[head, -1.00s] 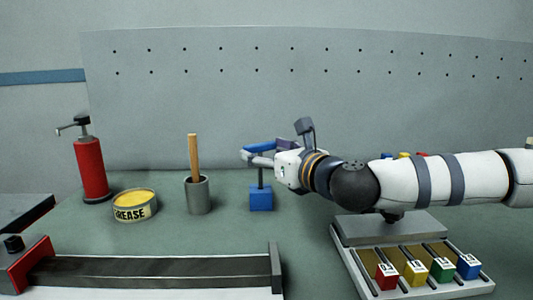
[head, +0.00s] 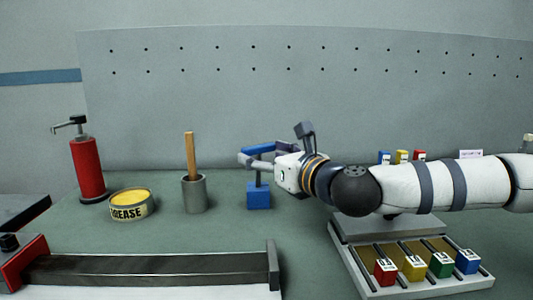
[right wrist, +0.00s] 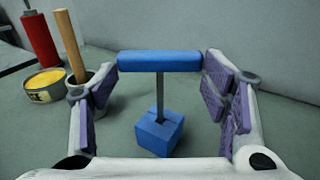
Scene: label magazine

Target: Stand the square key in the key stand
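The square key has a blue crossbar handle (right wrist: 160,61) and a thin grey shaft (right wrist: 159,95). It stands upright, with its shaft's lower end in the top of the blue block that is the key stand (right wrist: 158,136). The stand (head: 258,195) is on the green bench in the head view. My right gripper (head: 257,161) is around the handle. In the right wrist view its purple-padded fingers are spread on either side of the handle, with small gaps showing. The shaft's bottom is hidden inside the stand. My left gripper is not in view.
A grey cup with a wooden stick (head: 194,195), a grease tin (head: 132,206) and a red pump bottle (head: 89,168) stand left of the stand. A tray (head: 361,276) with several coloured numbered blocks lies at front right. A long dark rail (head: 150,268) lies at front left.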

